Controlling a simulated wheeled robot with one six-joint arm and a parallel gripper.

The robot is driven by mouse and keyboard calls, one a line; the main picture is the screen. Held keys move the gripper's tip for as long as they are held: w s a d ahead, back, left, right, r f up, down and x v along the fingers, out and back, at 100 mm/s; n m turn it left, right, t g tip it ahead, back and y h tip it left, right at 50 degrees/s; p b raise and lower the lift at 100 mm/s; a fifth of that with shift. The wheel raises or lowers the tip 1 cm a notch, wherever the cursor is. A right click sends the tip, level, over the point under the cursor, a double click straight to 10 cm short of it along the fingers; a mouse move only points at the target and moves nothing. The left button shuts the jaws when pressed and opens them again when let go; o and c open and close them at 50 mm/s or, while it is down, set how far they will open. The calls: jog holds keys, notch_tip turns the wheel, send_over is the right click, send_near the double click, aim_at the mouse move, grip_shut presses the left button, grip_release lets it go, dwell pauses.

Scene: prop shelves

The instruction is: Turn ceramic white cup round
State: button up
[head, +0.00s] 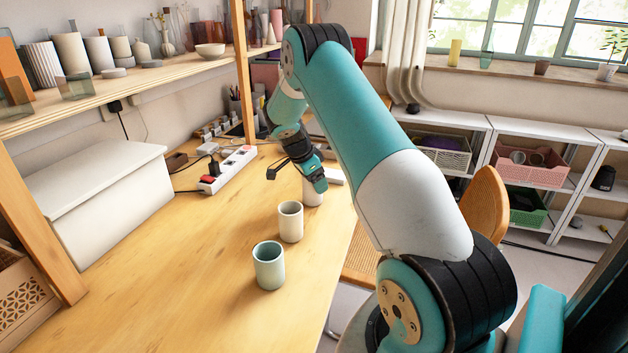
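A white cup (312,195) stands on the wooden table (180,270) near its right edge, partly hidden behind my gripper (319,184). A second, off-white cup (290,223) stands upright in front of it, open at the top. A pale blue-green cup (268,266) stands upright nearest to me. My gripper points down at the top of the farthest white cup. The view is too small to show whether the fingers are open or touching that cup. I cannot tell which of the two whitish cups is the ceramic one.
A white power strip (228,170) with cables lies behind the cups to the left. A white box (98,205) stands at the left. A wooden shelf (150,76) with vases overhangs the table. A chair (484,210) stands at the right. The table's middle is clear.

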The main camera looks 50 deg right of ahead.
jog(key=shift+o, duration=1.2)
jog(key=v, duration=1.7)
jog(key=shift+a, duration=0.2)
jog(key=shift+w+r, duration=0.15)
jog(key=s+a+r+n+t+y+p, duration=0.1)
jog(key=s+a+r+n, duration=0.15)
jog(key=a+n, duration=0.5)
jog(key=s+a+r+n+t+y, duration=0.1)
jog(key=s+a+r+n, duration=0.2)
jog(key=a, duration=0.7)
jog(key=s+a+r+n+t+y+p, duration=0.1)
jog(key=s+a+n+y, duration=0.15)
jog(key=a+n, duration=0.5)
jog(key=s+a+n+y, duration=0.2)
jog(key=s+a+n, duration=0.3)
jog(key=s, duration=0.5)
jog(key=s+a+n+g+y, duration=0.1)
jog(key=s+a+n, duration=0.5)
jog(key=s+a, duration=0.4)
jog(key=shift+s+r+n+y+p, duration=0.25)
jog(key=shift+s+n+y+p, duration=0.1)
jog(key=shift+s, duration=0.35)
